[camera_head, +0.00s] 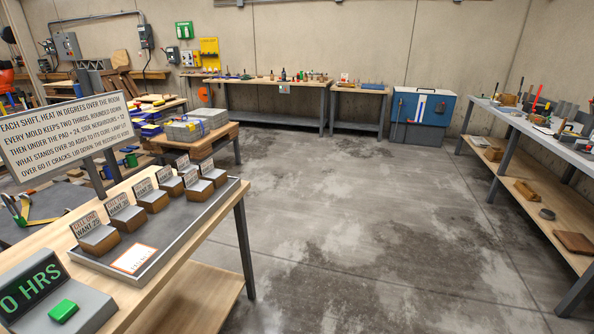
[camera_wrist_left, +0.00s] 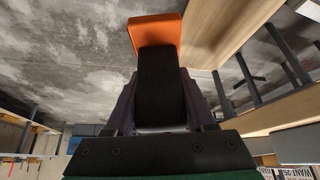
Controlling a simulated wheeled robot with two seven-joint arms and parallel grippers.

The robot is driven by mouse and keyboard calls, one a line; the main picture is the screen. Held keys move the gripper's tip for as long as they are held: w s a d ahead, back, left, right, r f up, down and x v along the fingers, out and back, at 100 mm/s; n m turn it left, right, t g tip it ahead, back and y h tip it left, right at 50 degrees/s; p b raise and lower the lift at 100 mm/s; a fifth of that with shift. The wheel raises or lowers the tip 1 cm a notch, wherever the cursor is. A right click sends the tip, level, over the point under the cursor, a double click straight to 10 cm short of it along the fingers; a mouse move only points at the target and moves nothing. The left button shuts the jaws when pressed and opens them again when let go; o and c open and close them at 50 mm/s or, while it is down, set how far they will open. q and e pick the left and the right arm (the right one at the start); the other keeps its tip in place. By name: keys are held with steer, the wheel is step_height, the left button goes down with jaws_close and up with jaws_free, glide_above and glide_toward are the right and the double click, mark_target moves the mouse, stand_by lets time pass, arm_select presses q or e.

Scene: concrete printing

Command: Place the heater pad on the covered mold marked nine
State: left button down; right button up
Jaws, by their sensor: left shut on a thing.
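In the left wrist view my left gripper (camera_wrist_left: 160,72) is shut on an orange block-like thing (camera_wrist_left: 155,32), which I take to be the heater pad. It is held out at the fingertips, with the floor and a wooden surface behind it. Neither gripper shows in the head view. There, several small brown molds with grey tops (camera_head: 99,239) stand in rows on a dark tray (camera_head: 168,233) on the near-left table. Each has an upright sign with a "WANT" figure. The number nine cannot be made out on any of them.
A grey console with "0 HRS" display (camera_head: 31,288) and green button (camera_head: 63,311) sits at the table's near end. An orange-edged card (camera_head: 134,259) lies on the tray. A rules board (camera_head: 68,130) stands behind. The concrete floor (camera_head: 340,210) is open.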

arm_select(q)
steer(key=shift+s+d+f+m+h, duration=0.15)
steer(key=shift+s+d+f+m, duration=0.15)
steer(key=shift+s+f, duration=0.15)
steer(key=shift+s+d+f+m+h, duration=0.15)
steer(key=shift+s+d+f+m, duration=0.1)
steer(key=shift+s+f, duration=0.2)
steer(key=shift+s+d+r+m, duration=0.1)
steer(key=shift+s+d+m, duration=0.05)
steer(key=shift+s+m, duration=0.15)
steer(key=shift+d+r, duration=1.05)
steer(key=shift+r, duration=3.9)
steer(key=d+n, duration=0.1)
steer(key=d, duration=0.6)
steer(key=shift+w, duration=0.25)
steer(key=shift+f+n, duration=0.1)
steer(key=shift+n, duration=0.15)
